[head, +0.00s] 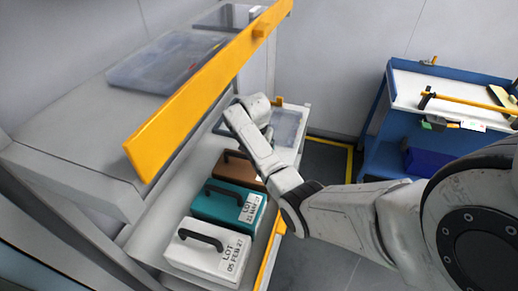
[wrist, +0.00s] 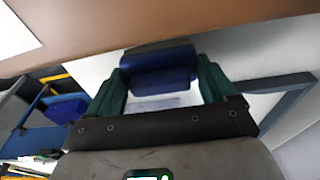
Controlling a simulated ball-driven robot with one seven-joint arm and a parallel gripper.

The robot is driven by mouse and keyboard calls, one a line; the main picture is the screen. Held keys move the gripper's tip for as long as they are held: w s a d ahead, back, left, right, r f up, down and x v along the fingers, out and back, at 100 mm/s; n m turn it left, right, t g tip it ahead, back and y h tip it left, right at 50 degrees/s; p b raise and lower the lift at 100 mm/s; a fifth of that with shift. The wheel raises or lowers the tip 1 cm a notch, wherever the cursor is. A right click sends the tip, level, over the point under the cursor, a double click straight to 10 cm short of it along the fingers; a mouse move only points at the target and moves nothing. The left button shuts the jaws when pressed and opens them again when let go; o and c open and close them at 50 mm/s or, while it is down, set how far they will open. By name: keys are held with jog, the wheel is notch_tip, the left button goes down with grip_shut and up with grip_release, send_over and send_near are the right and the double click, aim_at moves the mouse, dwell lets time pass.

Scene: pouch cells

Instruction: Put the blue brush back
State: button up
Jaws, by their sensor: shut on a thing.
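The blue brush (wrist: 160,72) shows in the wrist view as a dark blue rounded block between the green fingers of my gripper (wrist: 162,75). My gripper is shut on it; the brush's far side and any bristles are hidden. In the head view my arm reaches to the far end of the lower shelf (head: 150,240), past the brown case. The fingers and the brush cannot be made out there. A brown surface lies close beyond the brush in the wrist view.
White (head: 208,250), teal (head: 230,207) and brown (head: 238,168) cases with handles line the lower shelf. A yellow-edged upper shelf (head: 205,95) overhangs them, holding a clear tray (head: 168,62). Another clear tray (head: 286,126) sits at the far end. A blue cart (head: 390,80) stands right.

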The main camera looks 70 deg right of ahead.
jog(key=shift+f, duration=0.2)
jog(key=o, duration=0.8)
jog(key=shift+r, duration=0.1)
jog(key=r, duration=0.4)
jog(key=a+r, duration=0.1)
jog(key=r, duration=0.3)
jog(key=r+b, duration=0.1)
jog(key=r, duration=0.3)
jog(key=shift+a+r, duration=0.1)
jog(key=shift+a, duration=0.3)
